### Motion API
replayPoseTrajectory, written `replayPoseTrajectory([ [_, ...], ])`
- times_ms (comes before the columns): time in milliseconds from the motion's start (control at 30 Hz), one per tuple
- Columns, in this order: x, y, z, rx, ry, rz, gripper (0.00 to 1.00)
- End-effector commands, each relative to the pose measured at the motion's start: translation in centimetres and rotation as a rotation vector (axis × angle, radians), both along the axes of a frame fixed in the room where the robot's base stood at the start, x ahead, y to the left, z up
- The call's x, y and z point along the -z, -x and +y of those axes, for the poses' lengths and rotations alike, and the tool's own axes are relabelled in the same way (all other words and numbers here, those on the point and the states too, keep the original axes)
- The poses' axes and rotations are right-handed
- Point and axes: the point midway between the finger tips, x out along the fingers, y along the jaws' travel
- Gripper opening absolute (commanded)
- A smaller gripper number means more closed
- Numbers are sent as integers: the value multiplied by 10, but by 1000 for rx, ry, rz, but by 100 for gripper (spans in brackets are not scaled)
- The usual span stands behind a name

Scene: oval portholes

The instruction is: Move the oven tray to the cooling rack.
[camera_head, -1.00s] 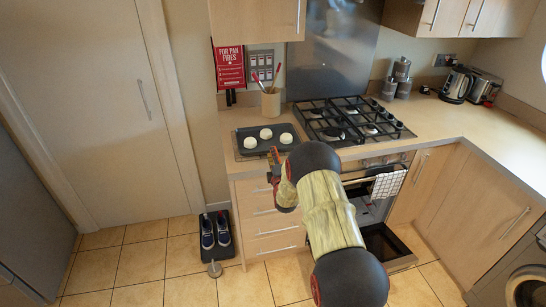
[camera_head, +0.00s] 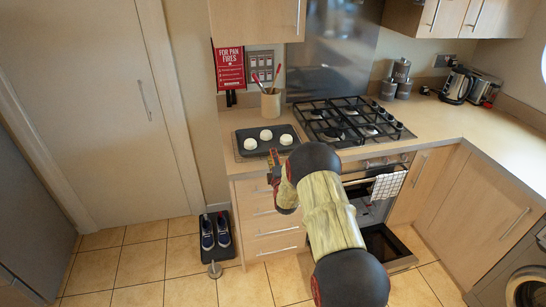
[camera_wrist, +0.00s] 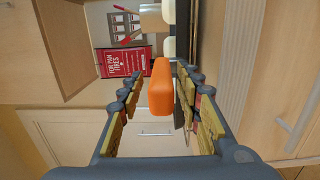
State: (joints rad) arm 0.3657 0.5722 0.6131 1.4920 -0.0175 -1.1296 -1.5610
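The dark oven tray (camera_head: 268,147) lies on the counter left of the hob, with three round white buns on it. A thin edge (camera_head: 235,151) shows along the tray's left side; it may be the cooling rack, mostly hidden beneath. My gripper (camera_head: 274,168) is at the tray's front side, partly hidden by my arm. In the wrist view my gripper (camera_wrist: 160,82) is open, its fingers on both sides of an orange block (camera_wrist: 161,90) that looks like a grip on the tray's edge. Gaps show between the fingers and the block.
The gas hob (camera_head: 350,121) is right of the tray, and a utensil pot (camera_head: 270,104) stands behind it. The oven below is open, with its door (camera_head: 388,247) lowered and a checked towel (camera_head: 388,186) above. Shoes (camera_head: 215,231) stand on a floor mat at the left.

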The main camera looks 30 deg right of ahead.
Motion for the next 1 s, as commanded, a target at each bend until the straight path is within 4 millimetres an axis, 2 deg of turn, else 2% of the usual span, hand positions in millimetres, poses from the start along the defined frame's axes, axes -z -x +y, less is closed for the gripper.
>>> replayPoseTrajectory([
  [433, 2, 83, 30, 0, -2, 5, 35],
  [600, 3, 102, 37, 0, -1, 3, 35],
  [733, 0, 107, 41, -2, -10, 3, 35],
  [867, -25, 99, 52, -20, -93, 22, 35],
  [1000, -73, 94, 82, -43, -292, 79, 35],
])
